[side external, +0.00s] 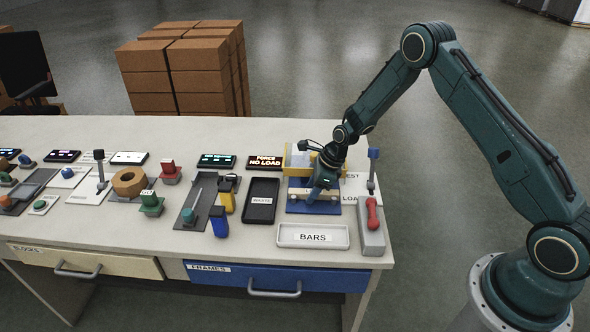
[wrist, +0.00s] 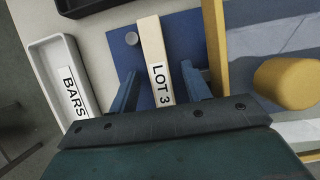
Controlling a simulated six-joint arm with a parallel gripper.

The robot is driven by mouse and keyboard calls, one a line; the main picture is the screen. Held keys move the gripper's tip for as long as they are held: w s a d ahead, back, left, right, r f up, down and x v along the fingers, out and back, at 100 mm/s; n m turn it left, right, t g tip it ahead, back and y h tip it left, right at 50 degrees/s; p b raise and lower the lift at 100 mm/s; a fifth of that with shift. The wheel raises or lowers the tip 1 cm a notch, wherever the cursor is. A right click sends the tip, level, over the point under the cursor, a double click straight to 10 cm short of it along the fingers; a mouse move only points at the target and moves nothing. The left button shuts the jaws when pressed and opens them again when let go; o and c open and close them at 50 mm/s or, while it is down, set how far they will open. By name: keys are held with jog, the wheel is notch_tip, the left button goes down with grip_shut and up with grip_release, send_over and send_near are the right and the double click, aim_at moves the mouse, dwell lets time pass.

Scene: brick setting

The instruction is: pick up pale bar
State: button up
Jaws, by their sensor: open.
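The pale bar (wrist: 152,45), marked LOT 3, lies on a blue plate (wrist: 183,35) in the wrist view. My gripper (wrist: 159,68) is open, with one blue finger on each side of the bar and a visible gap to both sides. In the side external view my gripper (side external: 314,194) points down low over the blue plate (side external: 330,208), in front of a yellow frame. I cannot tell the exact height of the fingertips against the bar.
A white tray marked BARS (side external: 285,237) lies in front of the plate; it also shows in the wrist view (wrist: 41,50). A dark tray (side external: 262,187) is left of the plate. A grey block with a red handle (side external: 373,215) stands right. A yellow cylinder (wrist: 287,83) is close by.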

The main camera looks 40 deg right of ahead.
jog(key=shift+c, duration=0.2)
grip_shut()
jog(key=shift+r, duration=0.1)
notch_tip(320, 180, up, 20)
dwell(0.7)
dwell(0.4)
